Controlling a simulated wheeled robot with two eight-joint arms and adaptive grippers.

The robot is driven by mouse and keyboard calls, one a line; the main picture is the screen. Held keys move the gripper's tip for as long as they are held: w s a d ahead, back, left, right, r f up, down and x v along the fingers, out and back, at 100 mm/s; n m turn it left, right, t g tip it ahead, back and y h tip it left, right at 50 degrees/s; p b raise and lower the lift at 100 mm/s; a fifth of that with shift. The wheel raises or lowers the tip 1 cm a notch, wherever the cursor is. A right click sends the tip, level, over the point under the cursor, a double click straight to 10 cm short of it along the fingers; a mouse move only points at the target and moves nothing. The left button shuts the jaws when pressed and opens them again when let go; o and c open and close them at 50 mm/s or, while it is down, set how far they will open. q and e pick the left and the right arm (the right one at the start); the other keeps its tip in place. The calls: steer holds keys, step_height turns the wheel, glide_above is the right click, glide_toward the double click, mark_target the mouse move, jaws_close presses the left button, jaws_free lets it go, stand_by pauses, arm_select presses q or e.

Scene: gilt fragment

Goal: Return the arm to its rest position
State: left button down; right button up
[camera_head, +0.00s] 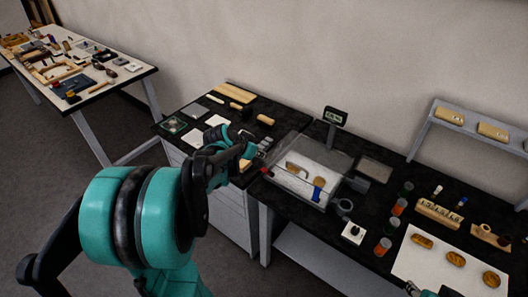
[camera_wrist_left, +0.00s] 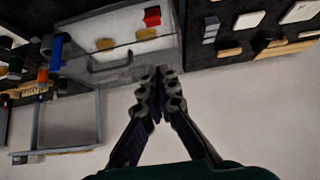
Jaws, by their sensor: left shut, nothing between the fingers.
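My left arm, teal and black, comes in from the lower left of the head view. Its gripper (camera_head: 262,150) is over the black workbench (camera_head: 232,108), by the left end of a clear-walled tray (camera_head: 298,188). In the left wrist view the fingers of the left gripper (camera_wrist_left: 159,76) meet at their tips, with nothing between them. The tray also shows there (camera_wrist_left: 112,72), just beyond the fingertips. A small teal and dark part at the bottom right edge of the head view looks like my right gripper (camera_head: 428,291); most of it is cut off.
The tray holds tan pieces and a blue-handled item. A small display (camera_head: 335,116) stands behind it. Orange-capped jars (camera_head: 399,207), a numbered block (camera_head: 439,213) and a white sheet (camera_head: 408,258) with gold pieces lie to the right. A cluttered table (camera_head: 125,68) stands back left.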

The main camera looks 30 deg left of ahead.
arm_select(q)
steer(key=shift+s+d+r, duration=0.1)
steer(key=shift+s+r, duration=0.1)
steer(key=shift+s, duration=0.05)
steer(key=shift+w+f, duration=0.1)
steer(key=s+d+f+b, duration=0.3)
steer(key=s+d+b, duration=0.1)
steer(key=s+d, duration=0.5)
steer(key=s+d+f+g+b, duration=0.1)
steer(key=s+d+f+b, duration=0.2)
steer(key=s+d, duration=0.7)
steer(key=shift+d+f+n+y+b, duration=0.35)
steer(key=shift+d+b, duration=0.35)
steer(key=shift+d, duration=0.25)
steer(key=shift+r, duration=0.15)
